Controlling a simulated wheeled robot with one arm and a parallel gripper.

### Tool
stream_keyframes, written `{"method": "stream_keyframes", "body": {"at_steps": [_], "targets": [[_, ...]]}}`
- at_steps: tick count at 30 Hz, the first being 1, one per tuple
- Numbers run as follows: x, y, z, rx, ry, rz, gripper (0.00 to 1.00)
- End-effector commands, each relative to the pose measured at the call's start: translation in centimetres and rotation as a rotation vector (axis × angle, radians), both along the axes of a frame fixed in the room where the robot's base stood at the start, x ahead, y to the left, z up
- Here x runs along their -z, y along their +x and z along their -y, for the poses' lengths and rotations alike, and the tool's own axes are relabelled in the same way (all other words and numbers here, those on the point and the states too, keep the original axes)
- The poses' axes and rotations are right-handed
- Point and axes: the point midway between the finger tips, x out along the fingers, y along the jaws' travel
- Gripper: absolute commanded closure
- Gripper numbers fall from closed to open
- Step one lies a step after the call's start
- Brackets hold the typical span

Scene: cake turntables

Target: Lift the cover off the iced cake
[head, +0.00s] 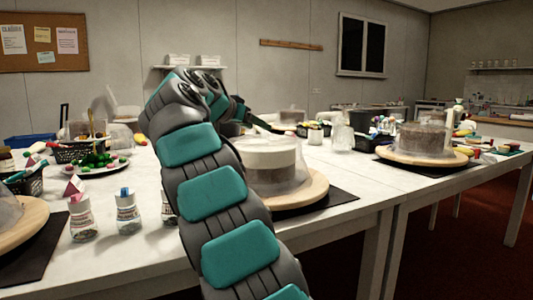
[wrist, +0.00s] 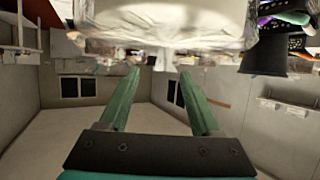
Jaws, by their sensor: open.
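The iced cake (head: 270,152) has a white top and brown lower side in the head view. It sits on a round wooden turntable (head: 315,190). A clear cover (head: 291,180) appears to surround it; its knob is hard to make out and my arm hides its left part. In the wrist view, which is upside down, the blurred white cake (wrist: 165,18) fills the top middle. My gripper (wrist: 160,75) is open and empty, its two green fingers apart and pointing toward the cake's side. In the head view my gripper (head: 268,126) shows beyond the cake, mostly hidden by my arm.
A brown cake (head: 424,138) under a clear cover stands on another turntable at right. A third turntable (head: 30,222) is at left. Small jars (head: 127,214), a plate of colourful sweets (head: 98,162) and a black basket (head: 73,152) crowd the left table.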

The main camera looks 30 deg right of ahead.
Motion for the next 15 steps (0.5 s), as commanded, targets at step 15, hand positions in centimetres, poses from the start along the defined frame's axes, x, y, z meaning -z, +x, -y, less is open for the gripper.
{"method": "stream_keyframes", "body": {"at_steps": [15], "targets": [[2.5, 3.2, 4.1, 0.000, 0.002, -0.004, 0.36]]}}
